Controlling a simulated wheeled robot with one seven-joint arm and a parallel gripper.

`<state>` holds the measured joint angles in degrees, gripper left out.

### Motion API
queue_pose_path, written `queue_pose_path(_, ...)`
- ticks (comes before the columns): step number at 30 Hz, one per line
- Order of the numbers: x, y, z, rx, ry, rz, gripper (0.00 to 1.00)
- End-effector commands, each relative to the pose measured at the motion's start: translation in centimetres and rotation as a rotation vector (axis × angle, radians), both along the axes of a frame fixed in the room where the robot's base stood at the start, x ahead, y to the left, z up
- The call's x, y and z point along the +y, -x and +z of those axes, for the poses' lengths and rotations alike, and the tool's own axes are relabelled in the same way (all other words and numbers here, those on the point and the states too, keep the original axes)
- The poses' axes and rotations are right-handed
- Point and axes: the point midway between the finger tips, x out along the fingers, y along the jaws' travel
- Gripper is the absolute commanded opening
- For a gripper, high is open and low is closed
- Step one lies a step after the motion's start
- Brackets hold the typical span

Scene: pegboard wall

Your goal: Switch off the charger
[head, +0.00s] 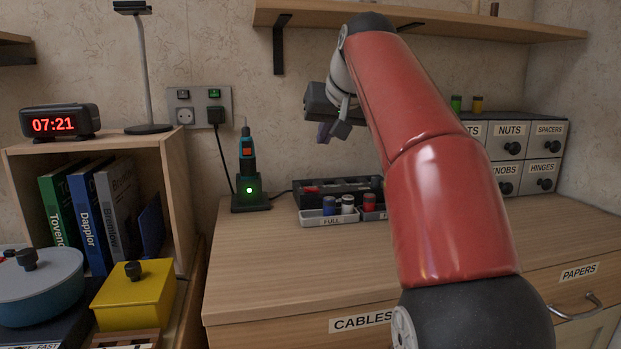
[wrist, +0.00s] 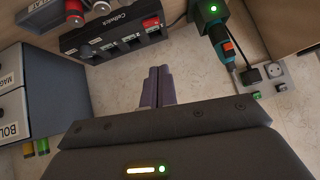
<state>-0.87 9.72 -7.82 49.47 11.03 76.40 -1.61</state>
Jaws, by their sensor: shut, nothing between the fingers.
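In the head view a black charging dock (head: 251,201) with a lit green light holds a teal tool upright on the desk. The black battery charger (head: 342,190) stands right of it; in the wrist view its front reads Cellwick (wrist: 112,33) and shows red parts. A wall plate (head: 198,107) has two switches; the right switch (head: 214,93) is green, above the plugged-in black plug (head: 215,116). The green switch also shows in the wrist view (wrist: 256,95). My gripper (head: 324,132) is shut and empty, in the air above the battery charger, apart from everything.
A tray labelled FULL (head: 331,219) holds batteries in front of the battery charger. Small labelled drawers (head: 515,150) stand at the right. A wall shelf (head: 420,20) hangs above my arm. A bookcase (head: 175,170) with a clock and lamp is left. The front desktop is clear.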

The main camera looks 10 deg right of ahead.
Motion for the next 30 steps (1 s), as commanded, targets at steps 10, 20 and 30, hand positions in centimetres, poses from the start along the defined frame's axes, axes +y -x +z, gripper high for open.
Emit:
queue_pose_path(10,0.2,-1.8,-2.0,0.004,0.0,0.0,0.0)
queue_pose_path(20,0.9,-6.7,-6.9,0.003,0.0,0.0,0.0)
queue_pose_path(30,1.4,-7.0,-10.8,0.0,0.001,0.001,0.0)
